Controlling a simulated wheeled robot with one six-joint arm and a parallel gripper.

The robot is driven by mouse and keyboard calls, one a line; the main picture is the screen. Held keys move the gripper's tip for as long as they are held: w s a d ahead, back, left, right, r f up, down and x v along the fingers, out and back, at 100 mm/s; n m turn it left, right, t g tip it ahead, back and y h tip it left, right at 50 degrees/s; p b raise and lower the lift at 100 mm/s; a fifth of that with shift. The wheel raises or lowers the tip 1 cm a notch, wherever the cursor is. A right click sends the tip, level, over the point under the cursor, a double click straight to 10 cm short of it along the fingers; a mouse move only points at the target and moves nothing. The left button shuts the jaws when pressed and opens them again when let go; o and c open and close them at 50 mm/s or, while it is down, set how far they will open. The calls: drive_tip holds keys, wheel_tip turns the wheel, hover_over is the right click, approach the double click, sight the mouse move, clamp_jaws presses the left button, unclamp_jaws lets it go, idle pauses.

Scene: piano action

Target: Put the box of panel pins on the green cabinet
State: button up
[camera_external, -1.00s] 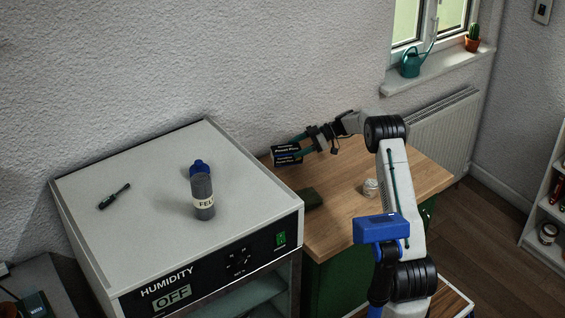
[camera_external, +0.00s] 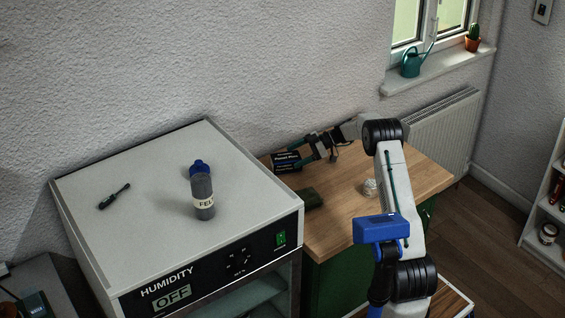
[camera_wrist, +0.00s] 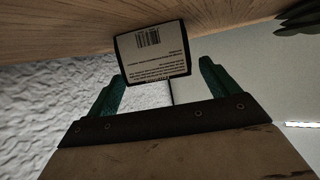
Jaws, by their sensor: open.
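The box of panel pins (camera_external: 287,161), dark with white lettering, stands on the wooden top of the green cabinet (camera_external: 335,230), near the wall and beside the humidity cabinet. My gripper (camera_external: 299,151) is at the box's right side. In the wrist view the box (camera_wrist: 152,54) shows a pale label with a barcode, ahead of and between the green fingertips. My gripper (camera_wrist: 160,82) is open, with a gap visible beside the box at the right finger. The box's underside is hidden.
A dark green object (camera_external: 309,198) lies in front of the box, and a whitish ball (camera_external: 370,187) sits farther right. The humidity cabinet (camera_external: 130,190) rises at left, bearing a bottle (camera_external: 202,190) and a screwdriver (camera_external: 115,196). The wooden top's right part is bare.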

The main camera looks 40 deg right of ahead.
drive_tip(key=shift+r, duration=0.15)
drive_tip(key=shift+s+d+r, duration=0.1)
drive_tip(key=shift+d+r, duration=0.05)
drive_tip(key=shift+d, duration=0.15)
drive_tip(key=v, duration=1.1)
drive_tip(key=s+a+r+m+g+h, duration=0.3)
drive_tip(key=s+a+r, duration=0.5)
drive_tip(key=a+r, duration=0.35)
drive_tip(key=s+a+r+m+g+h, duration=0.25)
drive_tip(key=s+a+r, duration=0.25)
drive_tip(key=s+a, duration=0.75)
drive_tip(key=s+f+m+h, duration=0.2)
drive_tip(key=s+m+h, duration=0.1)
drive_tip(key=s, duration=1.1)
drive_tip(key=s+a+f+m+t+h, duration=0.1)
drive_tip(key=s+m+h, duration=0.3)
drive_tip(key=s, duration=1.1)
drive_tip(key=shift+s+a+f+m, duration=0.3)
drive_tip(key=shift+f+m, duration=0.15)
drive_tip(key=shift+f, duration=0.45)
